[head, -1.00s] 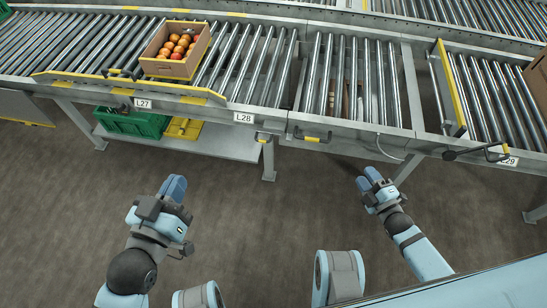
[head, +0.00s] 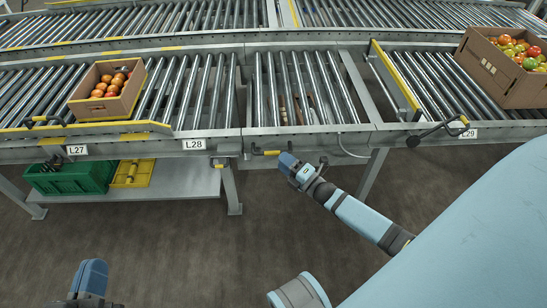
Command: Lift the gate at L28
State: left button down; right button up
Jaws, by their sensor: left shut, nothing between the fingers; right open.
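The L28 label (head: 194,144) is on the conveyor's front rail. To its right, the gate (head: 300,90) is a roller section lying level with the rollers either side. A handle with a yellow grip (head: 268,152) sits on its front edge. My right gripper (head: 286,163) is open and empty, just right of and slightly below the handle in the picture; whether it touches cannot be told. A small yellow-tipped catch (head: 219,164) is under the rail below the label. My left gripper (head: 92,275) is shut and empty, low at the left over the floor, away from the conveyor.
A tomato carton (head: 93,106) stands on the rollers at left, a larger one (head: 493,78) at right. A green crate (head: 70,178) sits on the lower shelf. Floor in front is clear.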

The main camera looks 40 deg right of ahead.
aim_at(274, 153)
pick_arm(q)
jog(key=shift+d+f+g+b, duration=0.1)
jog(key=shift+f+g+b, duration=0.4)
jog(key=shift+f, duration=0.55)
pick_arm(e)
jog(key=shift+x, duration=2.35)
grip_shut()
